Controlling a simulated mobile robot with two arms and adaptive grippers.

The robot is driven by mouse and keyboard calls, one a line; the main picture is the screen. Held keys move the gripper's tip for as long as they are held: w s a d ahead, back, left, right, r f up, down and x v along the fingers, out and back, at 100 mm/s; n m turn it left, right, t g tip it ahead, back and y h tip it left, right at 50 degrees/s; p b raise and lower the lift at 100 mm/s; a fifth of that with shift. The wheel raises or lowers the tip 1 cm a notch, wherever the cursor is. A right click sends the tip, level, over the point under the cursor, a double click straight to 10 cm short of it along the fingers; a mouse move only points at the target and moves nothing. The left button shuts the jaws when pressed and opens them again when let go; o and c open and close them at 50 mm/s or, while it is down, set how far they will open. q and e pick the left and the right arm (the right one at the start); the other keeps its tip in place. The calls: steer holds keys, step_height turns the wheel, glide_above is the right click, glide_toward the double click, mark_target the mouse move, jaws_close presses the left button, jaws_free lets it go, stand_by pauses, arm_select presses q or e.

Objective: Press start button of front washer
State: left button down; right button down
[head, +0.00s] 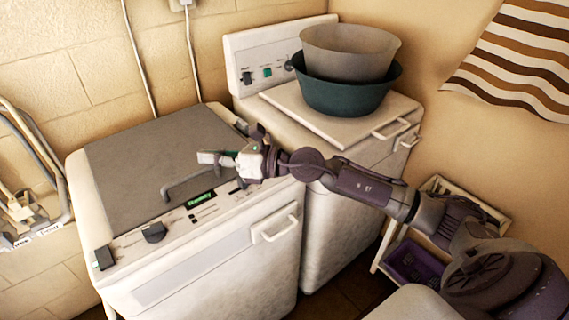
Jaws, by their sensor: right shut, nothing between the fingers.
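The front washer (235,248) is a white machine with a grey lid (135,160) and a curved lid handle. Its front panel carries a dark knob (154,232), a lit green display (200,199) and small dark buttons (194,218) below the display. Which one is the start button I cannot tell. My right gripper (210,158) is shut and empty. It appears over the right part of the lid, behind the display as seen here, with its fingers pointing left. Whether it touches the washer I cannot tell. My left gripper is not in view.
A second white machine (345,205) stands behind to the right, with a teal basin (345,97) and a grey basin (350,50) stacked on it. A low shelf (440,187) with a purple crate (415,262) is at right. Hoses run along the left wall.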

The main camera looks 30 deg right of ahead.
steer(key=w+d+n+g+h, duration=0.1)
steer(key=d+n+h, duration=0.2)
steer(key=d, duration=0.7)
steer(key=w+d+f+n+g+h, duration=0.1)
steer(key=d+n+g+h, duration=0.1)
steer(key=d+h, duration=0.5)
steer(key=d+n, duration=0.1)
steer(key=d, duration=0.3)
steer(key=shift+f+n, duration=0.25)
steer(key=shift+n, duration=0.15)
steer(key=shift+f, duration=0.1)
step_height(320, 180, down, 8)
steer(key=b, duration=0.4)
steer(key=shift+w+f+b, duration=0.1)
steer(key=shift+f+b, duration=0.25)
steer(key=shift+b, duration=0.15)
steer(key=shift+f, duration=0.1)
steer(key=shift+f+b, duration=0.3)
steer(key=shift+b, duration=0.35)
